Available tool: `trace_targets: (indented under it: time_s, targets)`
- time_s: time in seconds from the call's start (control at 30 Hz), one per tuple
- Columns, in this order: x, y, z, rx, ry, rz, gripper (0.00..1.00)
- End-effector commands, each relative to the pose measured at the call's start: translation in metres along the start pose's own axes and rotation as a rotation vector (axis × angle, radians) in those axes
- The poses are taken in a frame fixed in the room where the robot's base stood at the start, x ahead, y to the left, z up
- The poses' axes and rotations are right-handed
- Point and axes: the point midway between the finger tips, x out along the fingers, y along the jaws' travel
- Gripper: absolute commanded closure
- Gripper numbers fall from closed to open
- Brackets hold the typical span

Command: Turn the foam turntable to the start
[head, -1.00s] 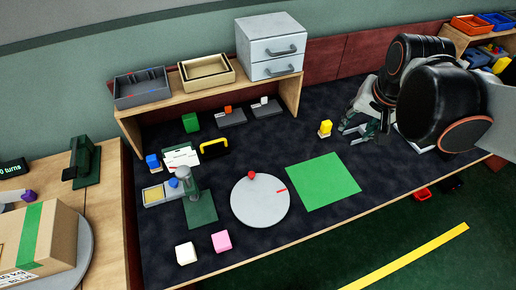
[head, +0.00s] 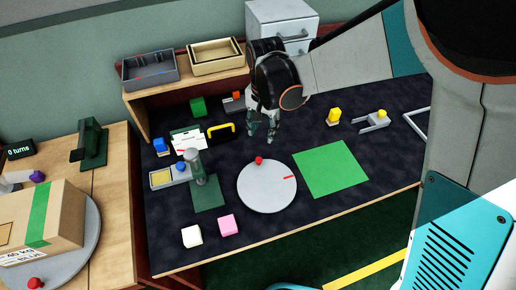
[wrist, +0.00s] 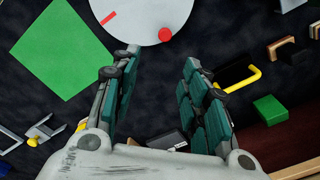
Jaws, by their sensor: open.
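A round pale grey turntable (head: 268,195) lies on the dark work mat, with a red knob (head: 259,161) near its far edge and a red mark (head: 289,177) at its right. It also shows at the top of the wrist view (wrist: 140,25), partly cut off, with its knob (wrist: 165,35) and red mark (wrist: 109,17). My gripper (head: 262,138) is open and empty, beyond the turntable's far edge and apart from it. In the wrist view its two fingers (wrist: 160,58) are spread, with dark mat between them. Whether this disc is the foam turntable I cannot tell.
A second grey turntable (head: 77,250) at left carries a cardboard box (head: 62,215), near a "0 turns" display (head: 19,148). A green mat (head: 331,169) lies right of the disc. A green-based post (head: 205,193) stands at its left, beyond pink (head: 227,224) and white (head: 192,236) blocks.

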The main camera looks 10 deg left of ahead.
Motion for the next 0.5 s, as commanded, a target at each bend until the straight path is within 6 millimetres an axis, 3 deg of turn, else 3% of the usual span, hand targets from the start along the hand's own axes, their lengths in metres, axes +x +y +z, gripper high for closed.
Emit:
trace_targets:
  time_s: [0.27,0.5]
  targets:
    - [0.023,-0.009,0.009,-0.008,-0.011,0.012,0.59]
    - [0.069,-0.008,0.009,-0.008,-0.01,0.011,0.59]
